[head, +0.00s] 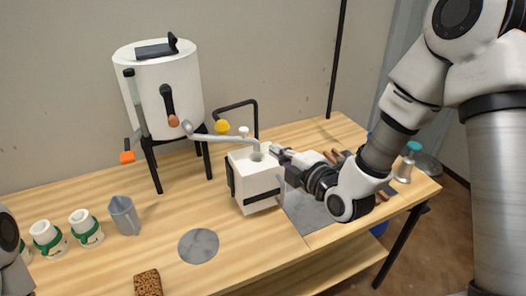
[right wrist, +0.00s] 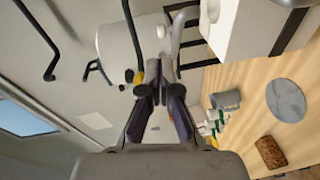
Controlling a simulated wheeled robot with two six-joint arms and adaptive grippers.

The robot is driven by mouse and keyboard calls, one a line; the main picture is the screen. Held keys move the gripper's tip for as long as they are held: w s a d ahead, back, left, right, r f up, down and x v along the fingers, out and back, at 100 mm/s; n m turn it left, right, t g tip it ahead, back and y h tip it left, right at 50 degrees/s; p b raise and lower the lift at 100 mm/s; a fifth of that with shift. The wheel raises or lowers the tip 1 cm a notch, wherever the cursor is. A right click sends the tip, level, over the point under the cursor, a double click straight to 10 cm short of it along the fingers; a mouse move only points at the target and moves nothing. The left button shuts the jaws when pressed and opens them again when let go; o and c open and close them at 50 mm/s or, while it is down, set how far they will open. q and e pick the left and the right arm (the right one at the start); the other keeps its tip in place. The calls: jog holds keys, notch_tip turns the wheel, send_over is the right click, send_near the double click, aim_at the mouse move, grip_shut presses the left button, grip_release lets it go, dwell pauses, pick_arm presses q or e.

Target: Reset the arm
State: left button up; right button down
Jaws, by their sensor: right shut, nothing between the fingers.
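My right gripper (head: 281,152) reaches in from the right in the head view and is just beside the top of a white box-shaped container (head: 255,183) with black handles. In the right wrist view its fingers (right wrist: 161,90) are together with nothing between them. The white container also shows at the top right of the right wrist view (right wrist: 236,32). The gripper looks close to the container's top edge; I cannot tell whether it touches. A part of my left arm shows at the left edge of the head view, but my left gripper is out of view.
A white tank (head: 160,85) on black legs has a spout pipe (head: 225,139) reaching over the container. A grey jug (head: 124,215), white-and-green cups (head: 86,229), a grey disc (head: 198,246) and a brown sponge-like block (head: 147,282) are on the wooden table (head: 90,190). A teal-topped bottle (head: 406,164) stands at right.

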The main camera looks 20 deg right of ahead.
jog(key=s+f+g, duration=0.2)
jog(key=s+f, duration=0.2)
jog(key=f, duration=0.4)
jog(key=s+a+f+m+g, duration=0.1)
jog(key=s+f+g, duration=0.2)
jog(key=f, duration=0.6)
jog(key=s+a+f+g+h, duration=0.1)
jog(key=s+f+g, duration=0.1)
jog(key=s+f, duration=0.3)
jog(key=shift+s+a+f+m+g, duration=0.15)
jog(key=shift+f, duration=1)
jog(key=shift+s+a+f+m+g, duration=0.1)
jog(key=shift+s+f+m+g, duration=0.05)
jog(key=shift+f, duration=0.95)
jog(key=s+d+f+m+g+h, duration=0.1)
jog(key=s+f+m+g, duration=0.3)
jog(key=s+m, duration=0.4)
jog(key=s+d+f+m+g+h, duration=0.1)
jog(key=s+f+m+g, duration=0.3)
jog(key=s+f+m, duration=0.3)
jog(key=s+m, duration=0.2)
jog(key=s, duration=0.1)
jog(key=shift+s+m+g, duration=0.3)
jog(key=shift+a+f, duration=0.1)
